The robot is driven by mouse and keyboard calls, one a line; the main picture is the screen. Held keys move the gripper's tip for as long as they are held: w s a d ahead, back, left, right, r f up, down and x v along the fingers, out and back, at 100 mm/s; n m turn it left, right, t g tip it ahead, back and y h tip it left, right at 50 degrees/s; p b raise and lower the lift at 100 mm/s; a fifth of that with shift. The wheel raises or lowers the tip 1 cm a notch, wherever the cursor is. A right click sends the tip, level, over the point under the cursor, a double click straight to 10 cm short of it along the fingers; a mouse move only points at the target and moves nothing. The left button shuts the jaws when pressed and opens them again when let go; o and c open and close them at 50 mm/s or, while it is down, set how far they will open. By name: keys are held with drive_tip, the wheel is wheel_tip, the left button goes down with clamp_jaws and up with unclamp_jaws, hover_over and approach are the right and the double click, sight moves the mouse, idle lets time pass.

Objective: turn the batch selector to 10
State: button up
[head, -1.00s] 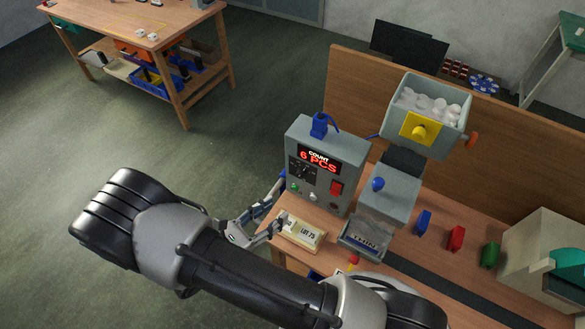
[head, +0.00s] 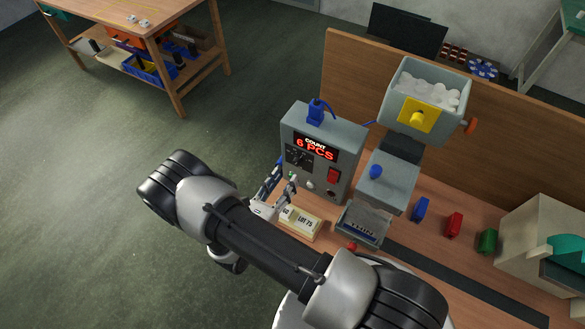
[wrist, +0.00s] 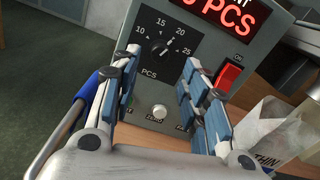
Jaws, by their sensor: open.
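The batch selector is a black round knob (wrist: 160,47) on the front of the grey control box (head: 318,130). In the wrist view the numbers 10, 15, 20 and 25 show around it, with PCS below. Its pointer looks turned to the upper right, towards 20, but is small. The knob also shows in the head view (head: 298,156), at the left of the panel. The display (head: 315,148) reads COUNT 6 PCS. My gripper (wrist: 160,88) is open and empty, its blue-padded fingers apart below the knob and not touching it.
A red switch (wrist: 228,77) is right of the knob, and a white button (wrist: 159,111) is below it. A block marked LOT 75 (head: 302,223) lies on the bench before the box.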

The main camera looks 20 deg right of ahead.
sight(296, 164)
drive_tip(key=x, duration=0.6)
drive_tip(key=shift+c, duration=0.2)
clamp_jaws()
